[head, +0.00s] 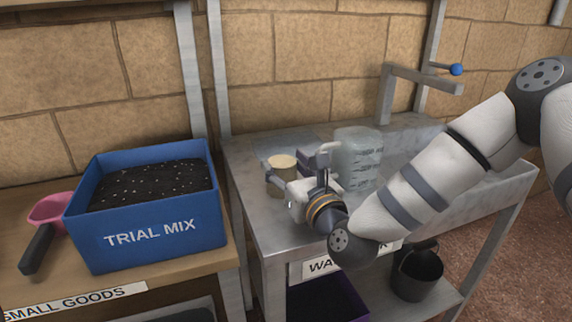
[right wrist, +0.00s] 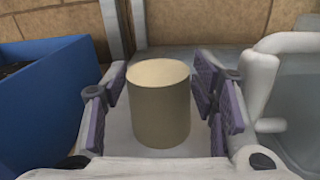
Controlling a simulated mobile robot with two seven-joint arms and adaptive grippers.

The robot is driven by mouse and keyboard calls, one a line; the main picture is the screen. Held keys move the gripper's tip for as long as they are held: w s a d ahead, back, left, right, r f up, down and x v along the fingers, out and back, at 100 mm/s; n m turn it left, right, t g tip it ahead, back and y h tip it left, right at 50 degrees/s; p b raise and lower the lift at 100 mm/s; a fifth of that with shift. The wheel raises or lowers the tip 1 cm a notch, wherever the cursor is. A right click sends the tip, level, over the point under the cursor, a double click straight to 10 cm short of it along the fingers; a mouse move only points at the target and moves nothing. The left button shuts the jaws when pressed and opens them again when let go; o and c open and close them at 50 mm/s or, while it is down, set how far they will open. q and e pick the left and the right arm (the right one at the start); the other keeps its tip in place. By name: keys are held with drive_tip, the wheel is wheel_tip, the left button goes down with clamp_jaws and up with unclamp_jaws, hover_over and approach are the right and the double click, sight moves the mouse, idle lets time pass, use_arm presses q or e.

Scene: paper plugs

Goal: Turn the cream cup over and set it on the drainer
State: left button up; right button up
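The cream cup (head: 281,178) stands upright on its axis at the left end of the metal sink bench. It also shows in the right wrist view (right wrist: 160,112), where its top is a flat pale disc with no visible hollow. My right gripper (head: 297,178) is open at the cup. In the right wrist view its purple-padded fingers (right wrist: 162,95) stand on either side of the cup, with narrow gaps between pads and cup. I cannot make out a separate drainer; the bench surface under the cup is plain metal. My left gripper is not in view.
A clear measuring jug (head: 358,155) stands just right of the cup, close to my right gripper. A blue TRIAL MIX box (head: 150,232) is on the wooden bench at left, with a pink scoop (head: 48,208) beside it. A tap (head: 385,95) rises behind.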

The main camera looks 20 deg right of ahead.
drive_tip(key=shift+o, duration=1.2)
drive_tip(key=s, duration=0.8)
drive_tip(key=s+d, duration=0.1)
drive_tip(key=s, duration=0.3)
drive_tip(key=shift+d, duration=0.1)
drive_tip(key=shift+f, duration=0.1)
